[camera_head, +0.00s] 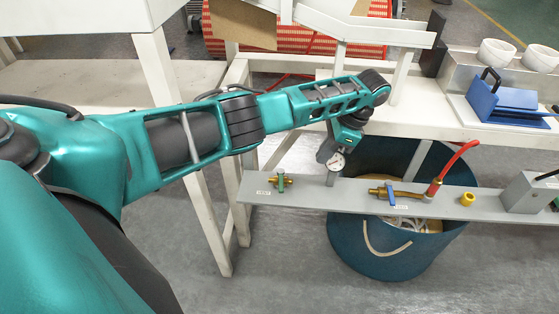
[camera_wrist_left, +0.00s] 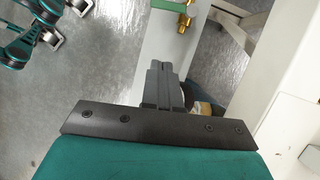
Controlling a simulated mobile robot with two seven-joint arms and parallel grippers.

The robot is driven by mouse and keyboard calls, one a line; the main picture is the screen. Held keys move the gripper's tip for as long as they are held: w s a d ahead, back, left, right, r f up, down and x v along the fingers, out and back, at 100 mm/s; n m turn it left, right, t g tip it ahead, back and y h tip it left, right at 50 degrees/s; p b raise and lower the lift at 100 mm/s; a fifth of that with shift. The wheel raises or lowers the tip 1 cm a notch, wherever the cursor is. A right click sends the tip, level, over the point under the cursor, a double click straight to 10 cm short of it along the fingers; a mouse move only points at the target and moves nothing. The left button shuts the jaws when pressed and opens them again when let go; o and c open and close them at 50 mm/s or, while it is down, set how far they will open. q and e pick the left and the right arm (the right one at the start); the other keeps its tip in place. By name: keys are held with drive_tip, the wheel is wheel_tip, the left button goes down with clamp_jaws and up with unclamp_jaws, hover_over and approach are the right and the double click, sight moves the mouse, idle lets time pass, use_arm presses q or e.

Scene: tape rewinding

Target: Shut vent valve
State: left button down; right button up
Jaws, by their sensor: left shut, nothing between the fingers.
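Two brass valves sit on the grey panel (camera_head: 300,193). The left valve (camera_head: 281,181) has a green handle standing across its body; a small label below it is too small to read. In the left wrist view my closed fingers (camera_wrist_left: 163,68) point toward a brass valve with a green handle (camera_wrist_left: 184,14) at the top edge. My right gripper is out of view.
A red hose (camera_head: 455,160) rises from the panel next to a yellow knob (camera_head: 467,199). A grey box (camera_head: 525,192) stands at the panel's right end. A blue bin (camera_head: 375,258) is below the panel. White table legs (camera_head: 210,215) stand left of it.

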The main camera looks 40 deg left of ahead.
sight(281, 181)
use_arm(q)
drive_tip(key=b+x, duration=0.2)
drive_tip(key=x, duration=0.8)
drive_tip(key=shift+w+d, duration=0.1)
drive_tip(key=shift+w, duration=0.05)
drive_tip(key=shift+s+a+r, duration=0.1)
drive_tip(key=shift+s+a, duration=0.8)
drive_tip(key=shift+a, duration=0.25)
drive_tip(key=shift+s+a, duration=0.4)
drive_tip(key=shift+a, duration=0.05)
drive_tip(key=shift+p, duration=0.3)
